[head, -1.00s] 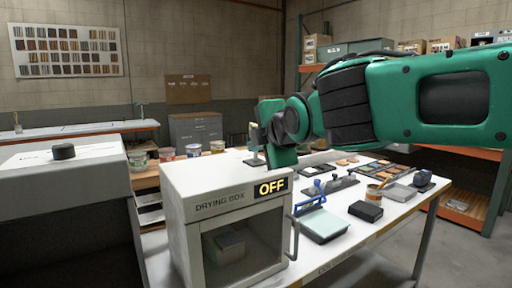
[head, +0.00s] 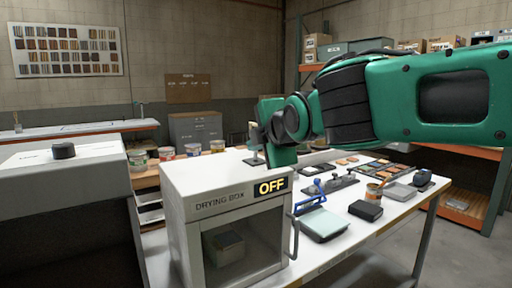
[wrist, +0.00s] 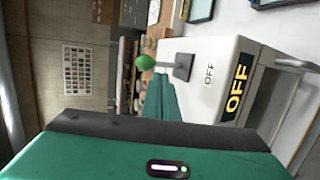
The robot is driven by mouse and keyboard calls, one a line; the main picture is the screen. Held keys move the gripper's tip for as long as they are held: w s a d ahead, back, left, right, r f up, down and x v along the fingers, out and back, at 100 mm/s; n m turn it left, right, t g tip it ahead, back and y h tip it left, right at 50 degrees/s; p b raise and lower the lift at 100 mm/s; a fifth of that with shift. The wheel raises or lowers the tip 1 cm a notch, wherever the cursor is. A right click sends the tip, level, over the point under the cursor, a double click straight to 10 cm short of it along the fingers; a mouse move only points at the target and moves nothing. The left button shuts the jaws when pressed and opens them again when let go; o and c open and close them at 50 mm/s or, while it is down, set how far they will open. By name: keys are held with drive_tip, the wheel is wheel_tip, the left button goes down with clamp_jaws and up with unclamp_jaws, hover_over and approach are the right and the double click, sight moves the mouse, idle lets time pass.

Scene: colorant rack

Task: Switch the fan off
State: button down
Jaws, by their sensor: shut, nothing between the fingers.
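The white drying box (head: 222,190) stands at the near end of the table, and its black display (head: 271,187) reads OFF in yellow. The display also shows in the wrist view (wrist: 237,88). On the box top is a lever with a dark base plate (wrist: 183,67), a grey rod and a green ball end (wrist: 146,62). A printed OFF label (wrist: 209,73) is beside the plate. My gripper (head: 281,160) is shut and empty above the box top. In the wrist view its teal fingers (wrist: 161,88) are close beside the lever; contact cannot be told.
The box's glazed door has a side handle (head: 295,238). A blue-handled device (head: 320,220), a black block (head: 366,210) and trays fill the table to the right. Paint tubs (head: 166,153) are behind.

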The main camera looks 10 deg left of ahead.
drive_tip(key=shift+w, duration=0.1)
drive_tip(key=shift+w+a+f, duration=0.25)
drive_tip(key=shift+w+a, duration=0.2)
drive_tip(key=shift+a, duration=0.05)
